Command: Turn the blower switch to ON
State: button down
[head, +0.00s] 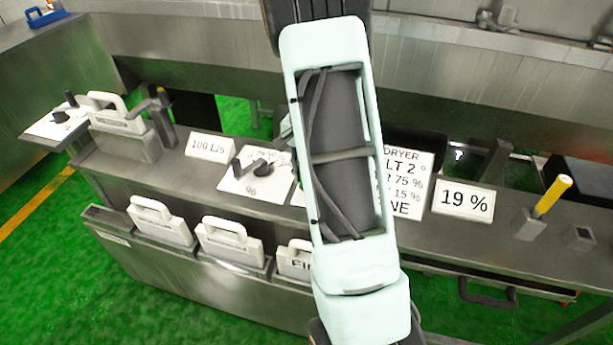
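No label that I can read says blower, so I cannot tell which control is the blower switch. A yellow-handled lever (553,194) stands tilted on a small metal box at the right of the bench. A black rotary knob (262,168) sits on a white plate marked % left of my arm. Another black knob (60,117) sits on a white plate at the far left. My pale arm crosses the middle of the view and hides part of the bench. My gripper does not show.
The steel bench (460,236) carries a 100 L/s sign (209,146), a 19 % sign (464,201) and a partly hidden DRYER notice (409,187). Several white-handled blocks (229,240) sit in a front rack. A small box (579,237) stands at right. Green floor (60,285) lies in front.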

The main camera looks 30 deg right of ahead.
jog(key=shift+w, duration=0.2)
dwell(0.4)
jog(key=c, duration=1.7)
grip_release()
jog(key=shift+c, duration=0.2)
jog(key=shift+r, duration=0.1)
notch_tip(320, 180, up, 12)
